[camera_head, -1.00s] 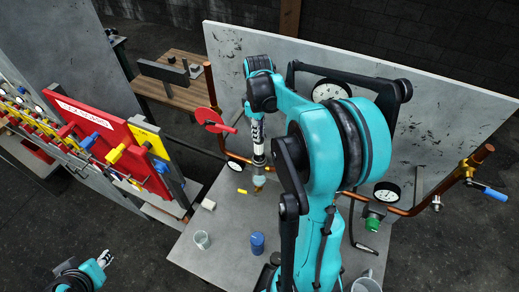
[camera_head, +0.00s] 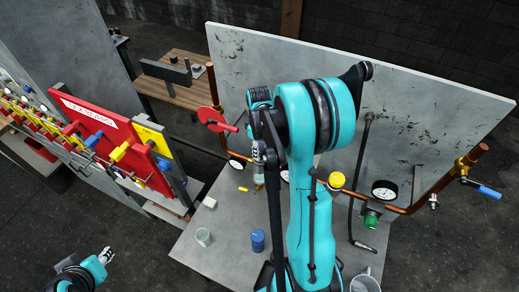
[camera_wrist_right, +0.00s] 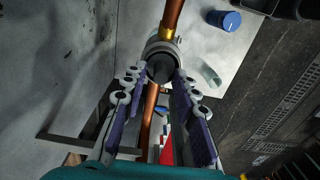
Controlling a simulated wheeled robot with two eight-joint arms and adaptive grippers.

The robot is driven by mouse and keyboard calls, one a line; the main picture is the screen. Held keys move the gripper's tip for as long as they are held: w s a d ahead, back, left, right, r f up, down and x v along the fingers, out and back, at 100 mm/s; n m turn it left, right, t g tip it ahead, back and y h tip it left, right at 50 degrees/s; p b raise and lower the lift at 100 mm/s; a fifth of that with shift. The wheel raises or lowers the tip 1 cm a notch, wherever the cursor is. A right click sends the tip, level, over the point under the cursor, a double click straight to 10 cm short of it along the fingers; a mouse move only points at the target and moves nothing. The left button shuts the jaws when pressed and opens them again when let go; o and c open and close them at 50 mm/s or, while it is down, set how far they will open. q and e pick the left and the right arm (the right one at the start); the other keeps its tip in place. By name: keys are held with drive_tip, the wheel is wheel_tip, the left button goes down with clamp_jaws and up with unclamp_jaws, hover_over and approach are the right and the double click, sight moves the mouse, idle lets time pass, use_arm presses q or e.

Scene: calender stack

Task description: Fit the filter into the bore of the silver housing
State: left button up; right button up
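The silver housing (camera_wrist_right: 165,46) is a ring-shaped fitting on the end of a copper pipe in the right wrist view. A dark round piece, apparently the filter (camera_wrist_right: 160,70), is between the fingertips of my right gripper (camera_wrist_right: 160,76) at the housing's mouth. The fingers seem to press its sides. How deep it sits in the bore is hidden. In the head view my right gripper (camera_head: 258,155) points down over the grey-silver housing (camera_head: 258,178), partly hidden by my arm. My left gripper (camera_head: 107,256) is at lower left, away from the table; its fingers are too small to read.
Copper pipes with a gauge (camera_head: 384,191) and green valve (camera_head: 371,220) stand at right. A red lockout board (camera_head: 95,125) is at left.

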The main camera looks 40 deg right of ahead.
drive_tip(key=shift+s+a+r, duration=0.1)
drive_tip(key=shift+s+r, duration=0.05)
drive_tip(key=shift+r, duration=0.15)
wheel_tip(320, 180, up, 11)
drive_tip(key=b, duration=0.1)
drive_tip(key=s+a+r+m+t, duration=0.1)
drive_tip(key=s+a, duration=0.4)
drive_tip(key=a, duration=0.5)
drive_tip(key=s+a+r+m+t, duration=0.1)
drive_tip(key=s+a+m+t, duration=0.3)
drive_tip(key=a, duration=0.6)
drive_tip(key=shift+s+a+t, duration=0.35)
drive_tip(key=shift+s+t, duration=0.5)
drive_tip(key=shift+t, duration=0.25)
drive_tip(key=shift+d, duration=0.1)
